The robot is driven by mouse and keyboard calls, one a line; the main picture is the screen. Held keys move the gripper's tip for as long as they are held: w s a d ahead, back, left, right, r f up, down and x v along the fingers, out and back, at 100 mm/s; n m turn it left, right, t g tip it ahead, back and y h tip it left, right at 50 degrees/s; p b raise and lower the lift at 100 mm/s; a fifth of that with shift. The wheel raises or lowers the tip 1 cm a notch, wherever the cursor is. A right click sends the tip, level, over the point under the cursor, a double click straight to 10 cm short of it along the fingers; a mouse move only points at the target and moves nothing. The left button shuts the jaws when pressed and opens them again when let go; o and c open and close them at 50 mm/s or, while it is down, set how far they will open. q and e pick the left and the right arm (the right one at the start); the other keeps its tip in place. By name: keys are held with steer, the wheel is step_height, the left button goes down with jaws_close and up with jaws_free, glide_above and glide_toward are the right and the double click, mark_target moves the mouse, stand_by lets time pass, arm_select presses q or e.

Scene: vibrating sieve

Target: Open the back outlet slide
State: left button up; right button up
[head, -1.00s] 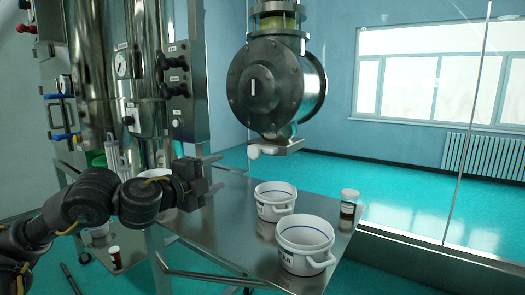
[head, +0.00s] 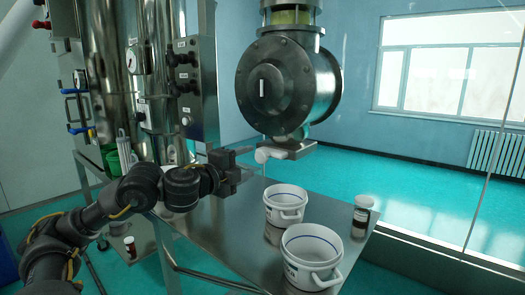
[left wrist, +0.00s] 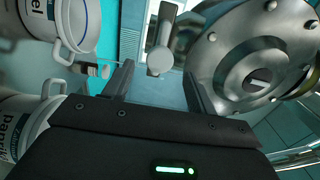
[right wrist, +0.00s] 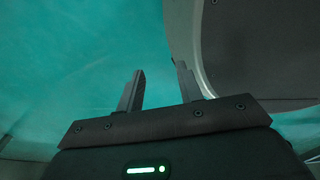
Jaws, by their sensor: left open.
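A pale knob-like handle (head: 270,154) sits on a flat metal slide plate (head: 292,150) under the large round steel outlet housing (head: 288,82). I take this to be the outlet slide. My left gripper (head: 246,163) is open and empty, just left of the handle and slightly below it. In the left wrist view the handle (left wrist: 160,55) lies ahead, between the directions of the two fingertips (left wrist: 158,72), and appears apart from them. My right gripper (right wrist: 160,70) is open and empty over the teal floor, and is not in the head view.
Two white buckets (head: 286,204) (head: 311,258) and a dark jar with a white lid (head: 362,215) stand on the steel table (head: 225,235) below the outlet. A control panel (head: 187,90) with knobs stands left of the housing. A glass partition runs along the right.

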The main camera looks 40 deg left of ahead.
mark_target(259, 158)
arm_select(q)
steer(key=w+p, duration=0.1)
steer(key=w, duration=0.4)
steer(key=shift+w, duration=0.1)
steer(key=shift+w+p, duration=0.3)
steer(key=shift+w, duration=0.4)
arm_select(e)
steer(key=shift+a+r, duration=0.25)
steer(key=shift+r, duration=1)
